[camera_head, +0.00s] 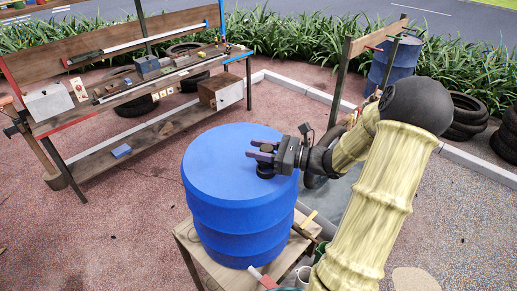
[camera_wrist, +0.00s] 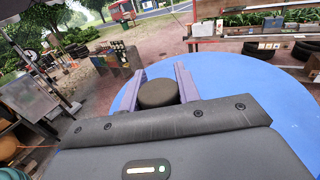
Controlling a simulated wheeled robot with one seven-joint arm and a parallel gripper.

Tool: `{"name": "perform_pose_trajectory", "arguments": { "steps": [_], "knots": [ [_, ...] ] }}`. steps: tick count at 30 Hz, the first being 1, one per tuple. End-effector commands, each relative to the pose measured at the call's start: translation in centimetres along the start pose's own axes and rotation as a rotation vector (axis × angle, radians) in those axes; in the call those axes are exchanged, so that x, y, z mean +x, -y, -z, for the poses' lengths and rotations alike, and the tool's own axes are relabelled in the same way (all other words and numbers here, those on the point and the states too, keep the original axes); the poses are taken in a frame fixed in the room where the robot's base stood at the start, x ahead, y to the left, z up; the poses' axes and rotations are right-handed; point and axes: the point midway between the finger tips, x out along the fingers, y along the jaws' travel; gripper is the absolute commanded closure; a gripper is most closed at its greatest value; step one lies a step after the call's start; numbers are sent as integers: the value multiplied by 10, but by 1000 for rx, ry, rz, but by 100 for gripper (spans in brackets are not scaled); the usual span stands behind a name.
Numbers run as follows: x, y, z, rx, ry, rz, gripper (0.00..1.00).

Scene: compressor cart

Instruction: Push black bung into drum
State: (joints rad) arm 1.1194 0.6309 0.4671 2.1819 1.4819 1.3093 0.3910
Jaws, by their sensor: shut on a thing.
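The blue drum (camera_head: 215,165) stands upright on a small wooden table. Its flat blue top also fills much of the wrist view (camera_wrist: 235,85). My gripper (camera_head: 256,152) is over the right part of the drum top, reaching in from the right. In the wrist view the black bung (camera_wrist: 158,93) sits between the two purple-grey fingers of my gripper (camera_wrist: 160,84), which are shut on it. In the head view the bung (camera_head: 265,172) shows just below the fingers, at or very near the drum top. The hole is hidden, and I cannot tell whether the bung is in it.
The wooden table (camera_head: 186,238) carries tools beside the drum, including a red-and-white-handled one (camera_head: 262,277). A workbench (camera_head: 150,83) with tools stands at the back left. A wooden post frame (camera_head: 341,75), another blue drum (camera_head: 397,62) and tyres (camera_head: 464,118) are at the right.

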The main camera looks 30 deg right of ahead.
Motion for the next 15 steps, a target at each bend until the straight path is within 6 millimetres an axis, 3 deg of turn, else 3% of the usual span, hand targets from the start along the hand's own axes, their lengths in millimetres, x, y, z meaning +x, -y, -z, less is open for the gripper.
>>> {"name": "perform_pose_trajectory", "arguments": {
  "steps": [15],
  "knots": [
    [0, 0, 11, 0, 0, 0, 90]
  ]
}}
